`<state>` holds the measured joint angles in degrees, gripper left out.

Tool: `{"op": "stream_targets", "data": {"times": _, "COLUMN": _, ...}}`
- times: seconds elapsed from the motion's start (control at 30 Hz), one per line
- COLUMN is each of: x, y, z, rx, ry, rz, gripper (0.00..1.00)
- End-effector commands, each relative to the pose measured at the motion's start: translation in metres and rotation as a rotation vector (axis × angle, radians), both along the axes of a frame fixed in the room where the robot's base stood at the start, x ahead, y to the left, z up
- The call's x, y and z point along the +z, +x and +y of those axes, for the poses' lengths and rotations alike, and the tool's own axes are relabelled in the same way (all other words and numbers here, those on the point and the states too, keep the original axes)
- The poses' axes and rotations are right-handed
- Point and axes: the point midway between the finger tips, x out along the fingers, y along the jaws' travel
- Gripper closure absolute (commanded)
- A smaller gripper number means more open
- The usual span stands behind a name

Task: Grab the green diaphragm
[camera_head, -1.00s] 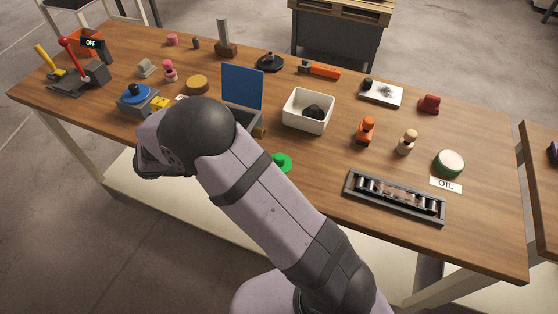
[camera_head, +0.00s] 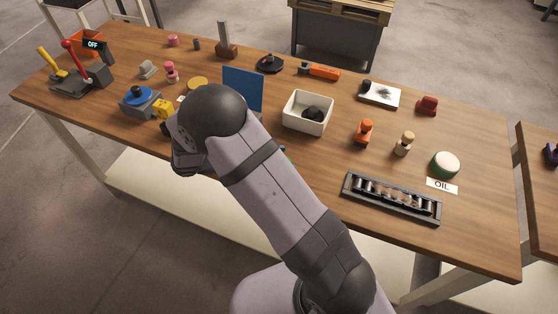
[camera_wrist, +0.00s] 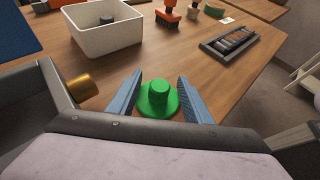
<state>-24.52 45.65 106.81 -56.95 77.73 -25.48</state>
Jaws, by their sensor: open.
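The green diaphragm (camera_wrist: 159,98) is a round disc with a raised round knob, lying on the wooden table near its front edge. In the wrist view it shows between the two blue-grey fingers of my gripper (camera_wrist: 158,95), which are open on either side of it. I see no finger touching it. In the head view my arm hides nearly all of the diaphragm; only a thin bit of green (camera_head: 287,151) shows at the arm's edge. The fingers are hidden there too.
A white box (camera_wrist: 95,35) with a dark piece inside stands behind the diaphragm. A blue upright panel (camera_head: 243,89) and a brass cylinder (camera_wrist: 83,88) are to its left. A dark roller tray (camera_head: 392,197) lies to the right. The table between diaphragm and tray is clear.

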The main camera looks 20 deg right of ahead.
Motion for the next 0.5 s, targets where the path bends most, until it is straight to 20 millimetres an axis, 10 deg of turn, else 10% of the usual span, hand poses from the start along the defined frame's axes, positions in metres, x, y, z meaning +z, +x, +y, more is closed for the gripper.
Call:
{"op": "stream_targets", "data": {"times": 0.17, "x": -0.0005, "y": 0.0, "z": -0.0002, "rx": 0.0, "ry": 0.0, "rz": 0.0, "gripper": 0.55}}
{"op": "stream_targets", "data": {"times": 0.37, "x": -0.0004, "y": 0.0, "z": 0.0, "rx": 0.0, "ry": 0.0, "rz": 0.0, "gripper": 0.98}}
{"op": "stream_targets", "data": {"times": 0.5, "x": -0.0003, "y": 0.0, "z": 0.0, "rx": 0.0, "ry": 0.0, "rz": 0.0, "gripper": 0.99}}
